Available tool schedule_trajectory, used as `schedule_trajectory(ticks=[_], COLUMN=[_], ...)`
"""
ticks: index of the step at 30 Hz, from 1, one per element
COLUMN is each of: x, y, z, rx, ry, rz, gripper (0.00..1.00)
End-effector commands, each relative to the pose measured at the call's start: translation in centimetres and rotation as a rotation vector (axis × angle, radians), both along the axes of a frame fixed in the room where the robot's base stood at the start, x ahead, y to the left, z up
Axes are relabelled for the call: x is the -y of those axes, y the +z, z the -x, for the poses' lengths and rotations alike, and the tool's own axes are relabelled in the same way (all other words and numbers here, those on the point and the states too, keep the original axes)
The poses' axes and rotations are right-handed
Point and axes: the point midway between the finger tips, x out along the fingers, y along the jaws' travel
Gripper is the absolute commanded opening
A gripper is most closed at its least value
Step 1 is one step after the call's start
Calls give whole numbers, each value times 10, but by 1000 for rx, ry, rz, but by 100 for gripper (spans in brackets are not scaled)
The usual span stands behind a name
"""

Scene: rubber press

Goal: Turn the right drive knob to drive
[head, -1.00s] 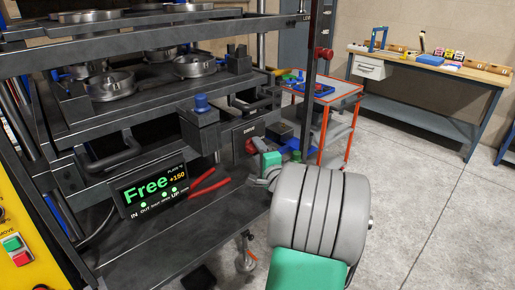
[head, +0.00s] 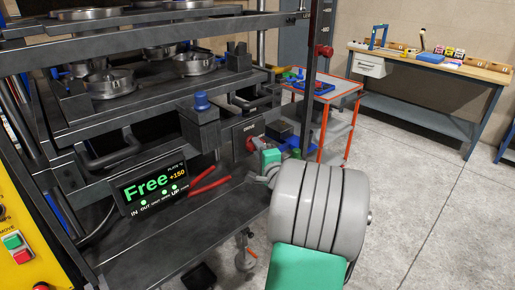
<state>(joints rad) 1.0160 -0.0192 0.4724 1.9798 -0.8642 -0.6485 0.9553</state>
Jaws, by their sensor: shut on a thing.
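The right drive knob (head: 250,144) is a small red knob on the front of a dark box (head: 239,133) at the right side of the press. My gripper (head: 256,146) reaches it from the right and is shut on it. My wrist hides much of the gripper, so the exact finger contact and knob angle are hard to see. A small pale label sits on the box above the knob, too small to read surely. The display (head: 152,188) on the press's lower shelf reads "Free" and "+150" in lit letters.
A red-handled tool (head: 209,186) lies on the lower shelf beside the display. A dark block with a blue cap (head: 201,102) stands left of the knob box. A dark upright post (head: 312,85) rises close behind my wrist. An orange-framed cart (head: 345,98) stands behind; floor is clear at right.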

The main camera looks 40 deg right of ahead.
Motion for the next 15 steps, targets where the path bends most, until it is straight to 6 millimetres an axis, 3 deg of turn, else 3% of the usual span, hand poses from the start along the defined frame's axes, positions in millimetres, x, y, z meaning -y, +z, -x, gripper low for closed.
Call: schedule_trajectory(ticks=[15], x=[0], y=[-10], z=[0], rx=[4], ry=[0], rz=[111], gripper=[0])
